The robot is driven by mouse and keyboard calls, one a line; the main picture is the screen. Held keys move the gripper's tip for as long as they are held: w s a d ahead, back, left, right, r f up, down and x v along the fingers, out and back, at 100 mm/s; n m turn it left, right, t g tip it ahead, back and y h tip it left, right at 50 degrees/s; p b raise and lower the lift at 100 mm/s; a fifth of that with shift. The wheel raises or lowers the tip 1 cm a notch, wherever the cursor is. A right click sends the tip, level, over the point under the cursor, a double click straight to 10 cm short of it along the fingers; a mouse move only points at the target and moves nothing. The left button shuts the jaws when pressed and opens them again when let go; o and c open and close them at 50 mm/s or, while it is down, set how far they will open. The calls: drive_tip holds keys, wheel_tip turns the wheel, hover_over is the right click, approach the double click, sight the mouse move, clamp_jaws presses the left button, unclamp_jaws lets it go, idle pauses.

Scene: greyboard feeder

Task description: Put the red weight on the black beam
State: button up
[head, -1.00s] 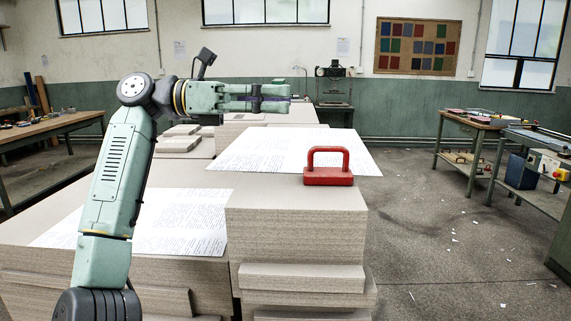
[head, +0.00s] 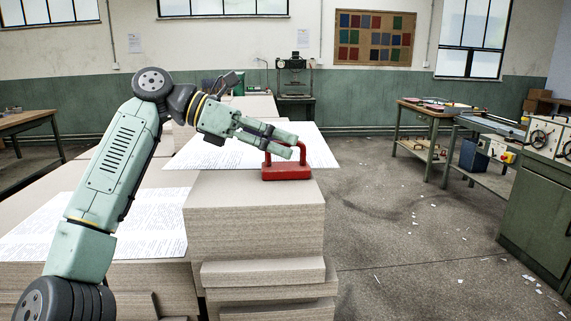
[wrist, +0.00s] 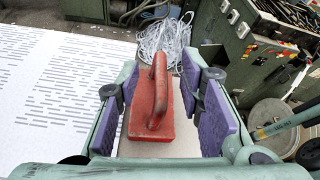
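The red weight (head: 287,172), a block with a loop handle, sits upright on the near stack of greyboard (head: 255,220), close to a printed sheet. My gripper (head: 294,149) is at the weight's handle in the head view, pointing forward and down. In the wrist view my gripper (wrist: 160,78) is open, its purple pads on either side of the red weight (wrist: 148,122). Gaps show between the pads and the handle, so it is not gripped. I cannot make out a black beam in either view.
Printed sheets (head: 110,232) lie on the lower boards at left and behind the weight. A bench (head: 425,118) and a green machine cabinet (head: 545,215) stand at right. The floor between them and the stack is open, with paper scraps.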

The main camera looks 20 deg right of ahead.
drive_tip(key=shift+x, duration=0.85)
drive_tip(key=shift+c, duration=0.3)
drive_tip(key=shift+r, duration=0.1)
clamp_jaws()
drive_tip(key=shift+r, duration=0.1)
